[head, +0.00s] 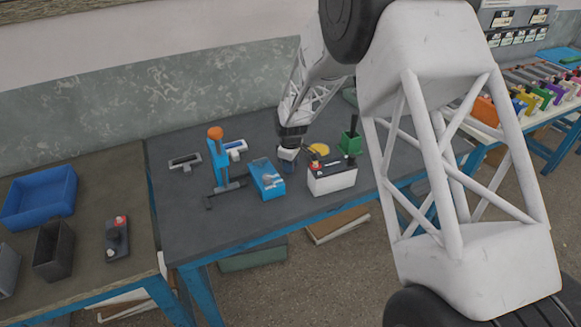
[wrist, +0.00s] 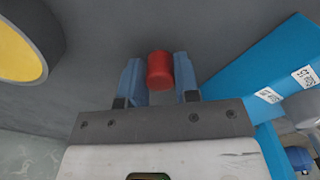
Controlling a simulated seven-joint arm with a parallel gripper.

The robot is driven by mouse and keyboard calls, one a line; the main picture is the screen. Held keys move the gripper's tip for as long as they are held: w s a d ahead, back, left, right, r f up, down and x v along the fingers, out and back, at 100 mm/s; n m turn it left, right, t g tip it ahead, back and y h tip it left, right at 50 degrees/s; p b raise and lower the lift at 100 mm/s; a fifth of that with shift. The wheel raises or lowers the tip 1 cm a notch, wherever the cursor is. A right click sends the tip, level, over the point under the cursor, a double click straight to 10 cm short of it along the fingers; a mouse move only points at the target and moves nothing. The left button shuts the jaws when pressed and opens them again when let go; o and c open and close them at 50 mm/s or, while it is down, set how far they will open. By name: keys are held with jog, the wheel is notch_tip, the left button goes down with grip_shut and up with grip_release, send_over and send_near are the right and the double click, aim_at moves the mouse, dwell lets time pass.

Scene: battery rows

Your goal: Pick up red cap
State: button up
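The red cap (wrist: 160,70) is a small red cylinder between the two blue fingertips of my gripper (wrist: 160,80) in the wrist view. The fingers are drawn in, with one close against each side of the cap, and it fills the gap between them. In the head view my gripper (head: 288,155) is low over the dark table, between the blue box and the white battery. The red cap cannot be made out there. Whether it still touches the table is not clear.
A blue box (head: 266,181) stands just left of my gripper, and a white battery (head: 333,178) just right. A yellow round thing (head: 319,149) lies behind, with a green holder (head: 351,143) further right. A blue upright tool (head: 219,163) stands left. The table's front left is clear.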

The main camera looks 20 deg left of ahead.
jog(key=c, duration=0.3)
jog(key=shift+r, duration=0.15)
jog(key=shift+r, duration=4.85)
